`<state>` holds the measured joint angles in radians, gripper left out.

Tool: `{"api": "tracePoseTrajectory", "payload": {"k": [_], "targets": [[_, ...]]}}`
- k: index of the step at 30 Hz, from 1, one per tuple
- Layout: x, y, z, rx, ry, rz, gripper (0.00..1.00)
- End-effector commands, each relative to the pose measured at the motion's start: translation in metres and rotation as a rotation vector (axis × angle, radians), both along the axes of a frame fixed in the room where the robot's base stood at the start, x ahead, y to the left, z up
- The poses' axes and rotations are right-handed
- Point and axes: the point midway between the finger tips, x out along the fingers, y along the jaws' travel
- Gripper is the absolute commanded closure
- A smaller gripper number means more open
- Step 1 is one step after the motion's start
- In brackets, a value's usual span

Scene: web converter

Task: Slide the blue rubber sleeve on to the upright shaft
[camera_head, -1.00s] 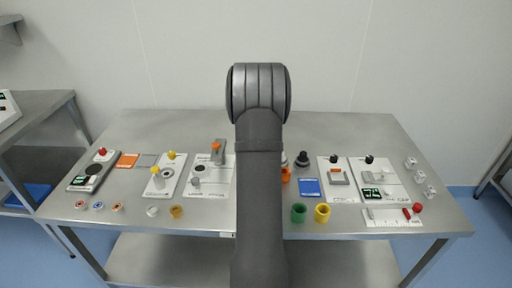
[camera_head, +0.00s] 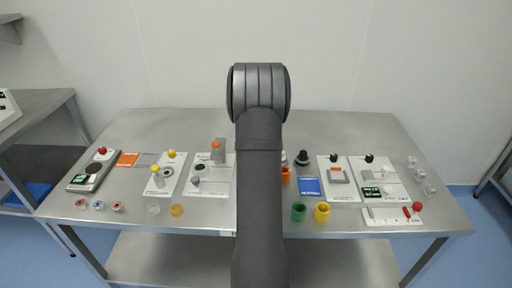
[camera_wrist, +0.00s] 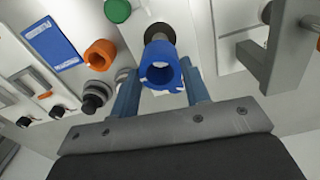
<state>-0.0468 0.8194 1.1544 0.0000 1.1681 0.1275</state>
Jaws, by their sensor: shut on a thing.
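In the wrist view my gripper (camera_wrist: 160,76) is shut on the blue rubber sleeve (camera_wrist: 160,72). The sleeve is a short ring with its open bore facing the camera. A dark upright shaft (camera_wrist: 158,33) shows just behind the sleeve and is partly hidden by it. I cannot tell whether the shaft's tip is inside the bore or only lined up near it. In the head view my arm hides the gripper, the sleeve and the shaft.
Green (camera_head: 298,212), yellow (camera_head: 322,212) and orange (camera_head: 286,175) sleeves stand right of my arm, near a blue card (camera_head: 309,187) and a black knob (camera_head: 302,158). In the wrist view a grey bracket (camera_wrist: 275,55) rises on the right. The table's back is clear.

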Motion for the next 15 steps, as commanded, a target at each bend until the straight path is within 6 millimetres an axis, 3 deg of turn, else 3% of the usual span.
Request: {"api": "tracePoseTrajectory", "payload": {"k": [15], "targets": [[0.0000,0.0000,-0.0103,0.000,0.000,0.000,0.77]]}}
